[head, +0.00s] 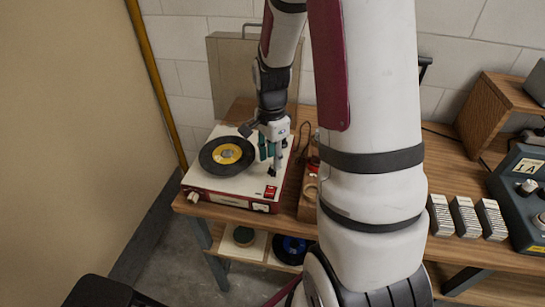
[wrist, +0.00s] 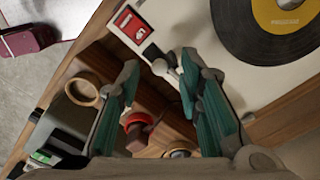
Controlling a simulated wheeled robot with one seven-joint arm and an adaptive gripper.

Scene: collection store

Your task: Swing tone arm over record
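The record player (head: 225,185) has a white top and red front and stands on the wooden bench at the left. A black record with a yellow label (head: 227,153) lies on it; part of it also shows in the wrist view (wrist: 240,35). My gripper (head: 272,150) points down over the player's right side, right of the record. In the wrist view my gripper (wrist: 160,72) is open, its teal-padded fingers apart. A black end piece with a short pale part, seemingly the tone arm (wrist: 154,54), shows just beyond the fingertips, off the record. Most of it is hidden.
A wooden box (head: 308,190) of small items stands right of the player. Grey ribbed blocks (head: 465,216) and a dark device (head: 525,190) are farther right. The player's lid (head: 232,75) is up behind. A shelf (head: 262,246) below holds reels.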

